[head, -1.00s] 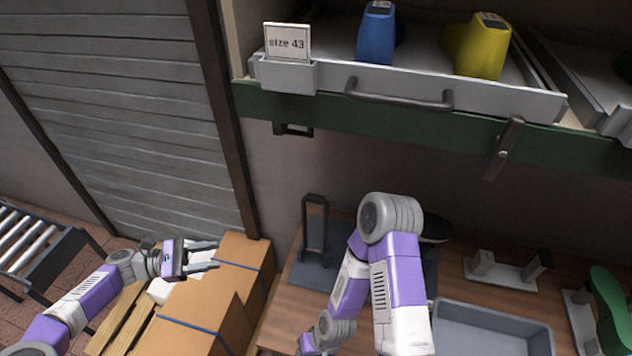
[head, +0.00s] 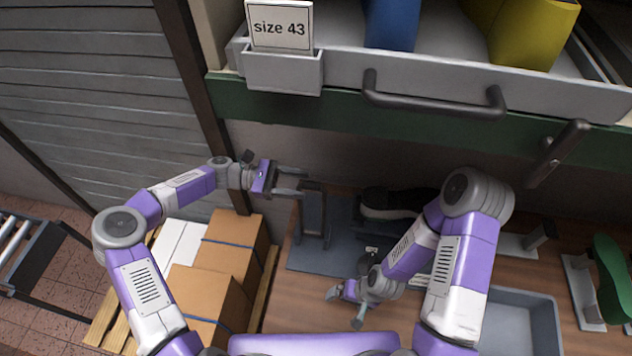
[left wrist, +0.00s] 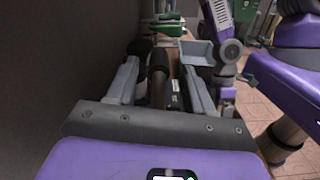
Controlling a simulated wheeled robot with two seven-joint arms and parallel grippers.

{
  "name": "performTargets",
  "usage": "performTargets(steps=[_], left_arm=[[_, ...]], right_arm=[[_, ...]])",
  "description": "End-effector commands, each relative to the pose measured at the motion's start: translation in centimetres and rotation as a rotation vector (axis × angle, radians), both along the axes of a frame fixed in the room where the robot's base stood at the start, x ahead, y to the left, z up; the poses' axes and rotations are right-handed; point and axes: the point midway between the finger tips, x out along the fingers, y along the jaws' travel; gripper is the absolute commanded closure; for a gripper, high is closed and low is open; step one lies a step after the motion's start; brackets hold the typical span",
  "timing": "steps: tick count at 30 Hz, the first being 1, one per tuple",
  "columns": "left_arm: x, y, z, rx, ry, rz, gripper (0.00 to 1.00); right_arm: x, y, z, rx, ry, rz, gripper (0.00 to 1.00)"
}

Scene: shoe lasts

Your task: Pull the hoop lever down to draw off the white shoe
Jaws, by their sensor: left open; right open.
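The dark hoop lever (head: 313,215) stands upright on a grey plate (head: 318,262) on the bench. My left gripper (head: 304,183) is open at the top of the hoop. In the left wrist view, a thick dark bar (left wrist: 158,78), apparently the hoop's top, lies between its spread fingers (left wrist: 161,68); contact cannot be told. A shoe (head: 390,205) with a dark top and paler lower edge lies right of the hoop, partly hidden by my right arm; I cannot make out a white shoe. My right gripper (head: 346,307) is open and empty, low over the bench.
A drawer with a dark handle (head: 432,102) and a size 43 card (head: 280,25) overhangs the bench. A grey tray (head: 545,310) and a green last (head: 612,280) are at the right. Cardboard boxes (head: 232,240) stand left of the bench.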

Motion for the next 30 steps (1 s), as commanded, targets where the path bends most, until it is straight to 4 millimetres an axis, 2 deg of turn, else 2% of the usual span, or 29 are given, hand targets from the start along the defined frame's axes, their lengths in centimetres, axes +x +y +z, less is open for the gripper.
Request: performTargets(steps=[3,7,18,28,30], left_arm=[[-0.5,-2.1,0.0,-0.003,0.002,-0.007,0.48],[-0.7,-3.4,0.0,-0.001,0.001,-0.004,0.48],[-0.8,-4.1,0.0,0.0,0.001,-0.003,0.48],[-0.8,-4.0,0.0,0.0,0.0,-0.003,0.99],[-0.8,-4.0,0.0,0.0,0.0,-0.003,1.0]], right_arm=[[0.0,0.0,0.1,0.0,-0.001,0.0,0.0],[0.0,0.0,0.1,0.0,-0.001,0.0,0.0],[0.0,0.0,0.1,0.0,-0.001,0.0,0.0],[0.0,0.0,0.1,0.0,-0.001,0.0,0.0],[0.0,0.0,0.1,0.0,-0.001,0.0,0.0]])
